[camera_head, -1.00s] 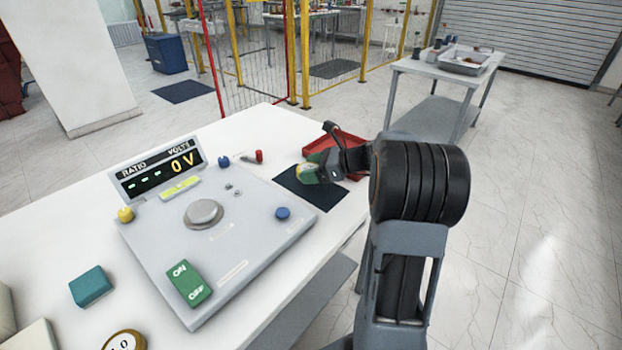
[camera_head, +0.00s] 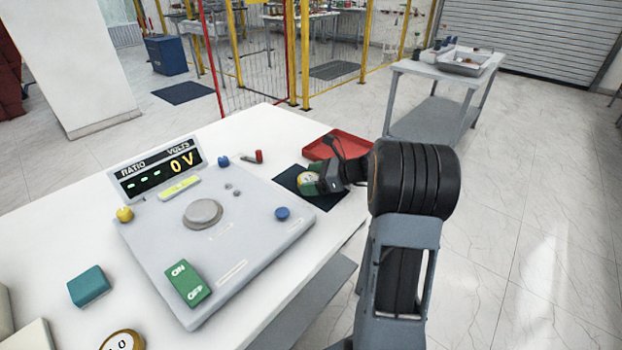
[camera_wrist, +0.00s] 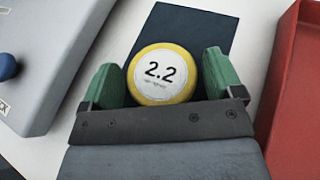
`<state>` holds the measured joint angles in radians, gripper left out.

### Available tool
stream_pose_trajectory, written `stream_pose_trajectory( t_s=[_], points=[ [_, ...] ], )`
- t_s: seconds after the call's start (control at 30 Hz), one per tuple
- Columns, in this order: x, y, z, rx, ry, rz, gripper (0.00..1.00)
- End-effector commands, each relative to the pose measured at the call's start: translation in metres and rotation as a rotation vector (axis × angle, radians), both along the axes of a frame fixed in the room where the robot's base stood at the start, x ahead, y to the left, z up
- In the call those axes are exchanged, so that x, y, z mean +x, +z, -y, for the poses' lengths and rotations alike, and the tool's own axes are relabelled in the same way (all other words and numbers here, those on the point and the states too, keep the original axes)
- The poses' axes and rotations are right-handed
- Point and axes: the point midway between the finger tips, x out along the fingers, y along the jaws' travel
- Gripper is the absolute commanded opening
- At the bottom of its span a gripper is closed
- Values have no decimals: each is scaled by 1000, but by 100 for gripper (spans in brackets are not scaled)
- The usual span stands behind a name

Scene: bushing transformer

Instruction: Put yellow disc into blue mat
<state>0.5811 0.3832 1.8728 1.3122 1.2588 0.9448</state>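The yellow disc (camera_wrist: 162,75), with a white face marked 2.2, sits between the two green fingers of my gripper (camera_wrist: 163,82) in the wrist view. The fingers flank it closely on both sides and look shut on it. In the head view, my gripper (camera_head: 309,180) and the disc are low over the dark blue mat (camera_head: 326,201). The mat (camera_wrist: 195,30) shows behind the disc in the wrist view. Whether the disc's underside touches the mat is hidden.
A red tray (camera_head: 318,148) lies just beyond the mat. The grey instrument panel (camera_head: 150,232) with its blue knob (camera_head: 282,214) is to the left. The table's right edge is near the mat.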

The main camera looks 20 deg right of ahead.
Motion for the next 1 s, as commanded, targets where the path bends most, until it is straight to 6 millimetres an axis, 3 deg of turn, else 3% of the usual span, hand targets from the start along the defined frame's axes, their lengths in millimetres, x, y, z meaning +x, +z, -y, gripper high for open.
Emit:
stream_pose_trajectory(
  t_s=[0.1, 0.43, 1.0],
  points=[
    [0, 0, 0, 0, 0, 0, 97],
    [-1, 6, 2, 1, -1, 1, 97],
    [-57, 43, 73, -1, -3, 1, 97]
  ],
)
